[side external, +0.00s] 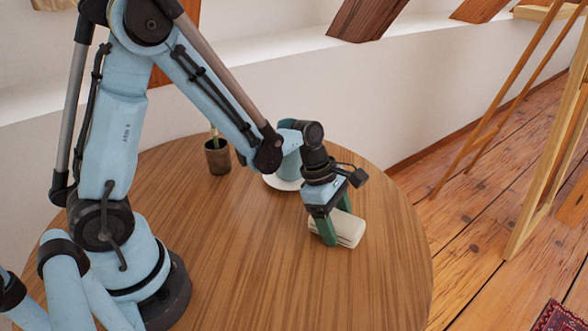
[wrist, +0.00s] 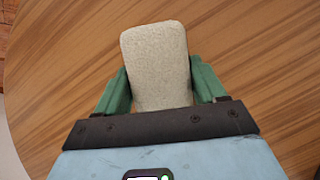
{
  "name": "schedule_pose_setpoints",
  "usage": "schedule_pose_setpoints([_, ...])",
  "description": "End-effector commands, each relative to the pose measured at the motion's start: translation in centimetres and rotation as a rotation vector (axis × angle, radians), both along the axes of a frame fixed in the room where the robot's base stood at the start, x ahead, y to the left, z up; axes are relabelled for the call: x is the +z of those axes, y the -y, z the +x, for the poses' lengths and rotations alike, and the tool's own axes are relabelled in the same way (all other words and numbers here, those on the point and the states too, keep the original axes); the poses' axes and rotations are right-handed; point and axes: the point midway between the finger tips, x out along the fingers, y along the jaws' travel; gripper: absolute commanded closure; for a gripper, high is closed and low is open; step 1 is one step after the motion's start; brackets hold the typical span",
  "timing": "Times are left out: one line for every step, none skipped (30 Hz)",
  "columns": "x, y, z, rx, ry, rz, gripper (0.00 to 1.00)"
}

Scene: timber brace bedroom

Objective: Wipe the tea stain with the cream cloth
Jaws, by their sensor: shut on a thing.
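The cream cloth (side external: 350,229) is a folded, rounded block on the round wooden table, near its right side. My gripper (side external: 336,226) is over it with its green fingers down on either side, shut on the cloth. In the wrist view the cloth (wrist: 157,62) sits between the two green fingers (wrist: 160,88) and sticks out beyond them. I cannot tell whether the cloth touches the table or is slightly raised. No tea stain shows in either view; it may be hidden by the cloth or my arm.
A blue cup (side external: 291,166) on a white saucer (side external: 281,184) stands behind my gripper, partly hidden by my arm. A dark pot (side external: 217,157) with a plant stands further left. The table's (side external: 300,290) front is clear. A wooden easel (side external: 503,110) stands on the floor at right.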

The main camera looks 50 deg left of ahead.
Motion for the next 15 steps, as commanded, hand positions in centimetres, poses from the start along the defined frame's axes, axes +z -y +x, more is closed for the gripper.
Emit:
schedule_pose_setpoints([0.0,0.5,0.0,-0.003,0.001,0.000,0.63])
schedule_pose_setpoints([0.0,0.8,0.0,-0.004,0.001,0.000,0.63])
schedule_pose_setpoints([0.0,1.2,0.0,-0.004,0.001,0.000,0.63])
schedule_pose_setpoints([0.0,1.4,0.0,-0.003,0.001,0.000,0.63])
schedule_pose_setpoints([0.0,1.7,0.0,-0.003,0.000,0.000,0.63])
schedule_pose_setpoints([0.0,2.1,0.0,-0.004,0.001,0.000,0.63])
schedule_pose_setpoints([0.0,2.4,0.0,-0.004,-0.001,0.000,0.63])
schedule_pose_setpoints([0.0,2.6,0.0,-0.003,-0.001,0.000,0.63])
schedule_pose_setpoints([0.0,3.0,0.0,-0.004,-0.001,0.000,0.63])
schedule_pose_setpoints([0.0,3.3,0.0,-0.004,0.000,-0.001,0.63])
schedule_pose_setpoints([0.1,3.4,0.0,-0.002,0.000,-0.001,0.63])
schedule_pose_setpoints([0.4,3.3,0.0,0.001,0.000,-0.001,0.63])
schedule_pose_setpoints([0.9,3.3,0.0,0.001,0.001,-0.001,0.63])
schedule_pose_setpoints([1.8,3.2,-0.1,0.001,0.001,-0.001,0.63])
schedule_pose_setpoints([2.4,3.2,-0.1,0.001,0.000,-0.001,0.63])
